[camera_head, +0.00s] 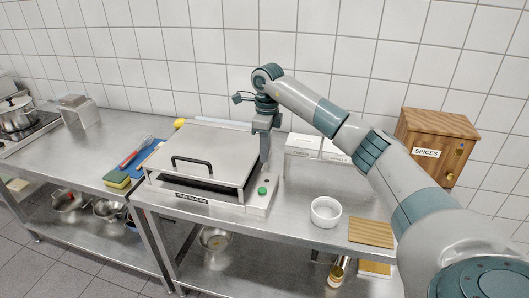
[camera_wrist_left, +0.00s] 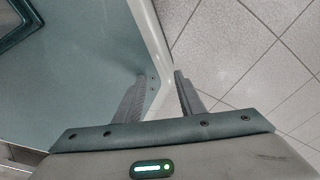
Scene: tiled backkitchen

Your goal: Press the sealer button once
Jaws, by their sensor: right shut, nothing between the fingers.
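The sealer (camera_head: 215,150) is a low metal box with a closed lid, a black handle and a dark label on its front. Its green button (camera_head: 262,191) sits on a pale panel at the sealer's front right corner, beside a small dark dot. My right gripper (camera_head: 264,160) is shut and empty, pointing down over the panel behind the button. Its tips appear apart from the button. My left gripper (camera_wrist_left: 160,95) shows only in the left wrist view, open and empty, with its fingers spread above the floor and part of my own body.
A white bowl (camera_head: 326,211) and a wooden board (camera_head: 371,232) stand on the counter to the right. White boxes (camera_head: 303,146) and a wooden spice box (camera_head: 436,140) stand behind. A sponge (camera_head: 117,179) and a blue board (camera_head: 148,152) lie left of the sealer.

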